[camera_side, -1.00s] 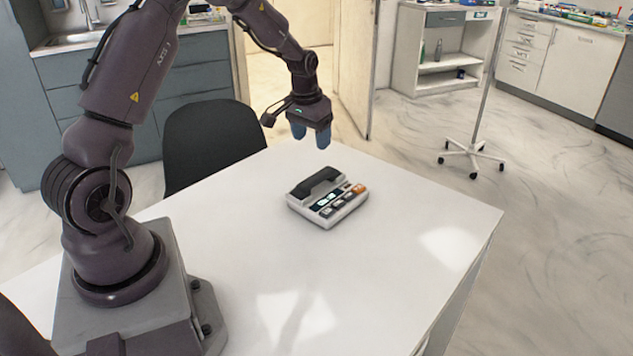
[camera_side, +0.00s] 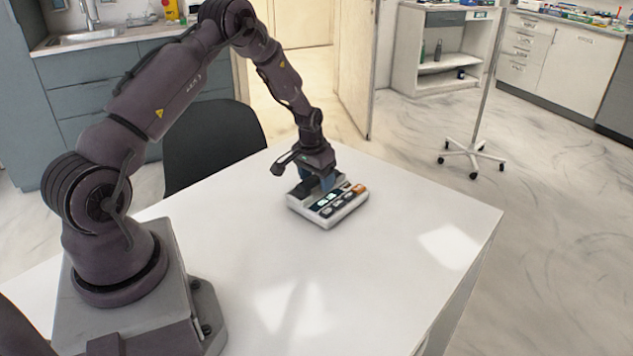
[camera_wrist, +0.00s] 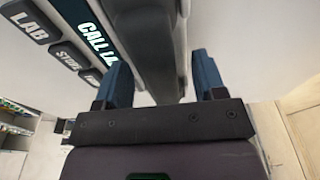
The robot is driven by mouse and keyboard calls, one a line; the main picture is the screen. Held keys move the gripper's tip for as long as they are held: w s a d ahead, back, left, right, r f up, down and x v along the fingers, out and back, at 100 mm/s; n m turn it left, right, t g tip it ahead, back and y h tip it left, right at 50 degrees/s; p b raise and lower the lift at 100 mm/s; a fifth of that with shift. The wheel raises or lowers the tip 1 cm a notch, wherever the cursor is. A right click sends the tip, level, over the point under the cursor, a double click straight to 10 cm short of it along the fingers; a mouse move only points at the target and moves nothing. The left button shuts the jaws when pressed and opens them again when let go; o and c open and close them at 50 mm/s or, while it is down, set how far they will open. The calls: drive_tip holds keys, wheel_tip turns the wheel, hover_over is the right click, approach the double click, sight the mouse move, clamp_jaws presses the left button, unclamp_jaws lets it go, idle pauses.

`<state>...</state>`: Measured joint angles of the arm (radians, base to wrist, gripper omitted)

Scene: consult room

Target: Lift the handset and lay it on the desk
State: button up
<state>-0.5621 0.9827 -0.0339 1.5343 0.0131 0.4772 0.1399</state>
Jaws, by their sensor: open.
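The phone base (camera_side: 326,218) is a pale box with a screen and several buttons, including an orange one. It sits on the white desk (camera_side: 400,225). The dark handset (camera_side: 302,188) rests in its cradle at the back of the base, partly hidden by my gripper (camera_side: 327,183) in the side view. My gripper is open and points down over the handset. In the wrist view, the handset (camera_wrist: 150,45) runs between the two blue fingers of my gripper (camera_wrist: 162,78), with a finger on either side. Whether either finger touches it, I cannot tell.
The desk is clear in front of the phone and to its right. A black chair (camera_side: 205,140) stands at the desk's far left edge. A wheeled stand (camera_side: 473,155) is on the floor beyond the desk's right side.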

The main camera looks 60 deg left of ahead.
drive_tip(key=c, duration=1.1)
drive_tip(key=shift+o, duration=0.2)
